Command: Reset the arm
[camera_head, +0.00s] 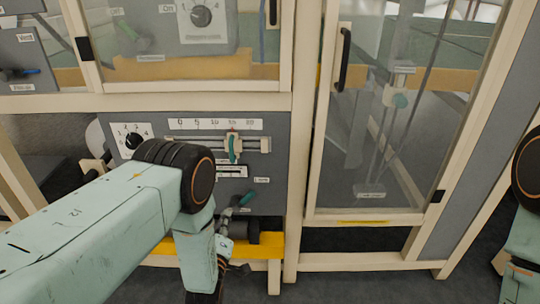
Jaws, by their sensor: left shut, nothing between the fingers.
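My left arm comes in from the left and bends down at a dark round joint. My left gripper (232,267) hangs low in front of the yellow shelf, small and partly hidden by my own arm link. It is shut, and no object shows in it. My right arm shows only as a part at the right edge; its gripper is out of the picture.
A grey panel with a dial (132,140), a slider scale (215,124) and a teal-handled lever (243,200) stands close behind my left arm. Below it is a yellow shelf (268,246). A framed glass door (400,110) with a black handle (343,60) is to the right.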

